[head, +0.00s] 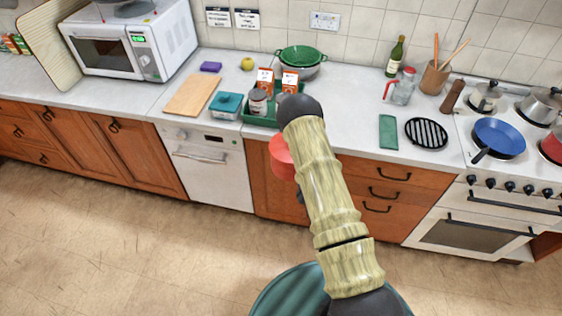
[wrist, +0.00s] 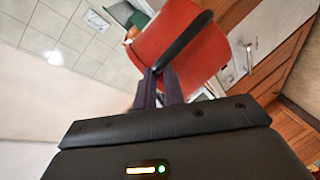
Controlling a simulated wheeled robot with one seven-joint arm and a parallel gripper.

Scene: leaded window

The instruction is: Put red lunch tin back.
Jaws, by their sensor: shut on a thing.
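The red lunch tin (head: 282,157) shows in the head view partly behind my arm, in front of the counter's front edge. In the wrist view the red lunch tin (wrist: 178,45) is large, tilted in the picture, with a dark band or handle across it. My gripper (wrist: 160,80) is shut on it at that dark part. In the head view my arm hides most of the gripper and part of the tin.
A green tray (head: 258,120) on the counter holds a jar and cartons. A teal box (head: 226,105) and a cutting board (head: 192,95) stand left of it. A green colander (head: 301,56) is behind. Clear counter lies right of the tray, before the glass jug (head: 404,88).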

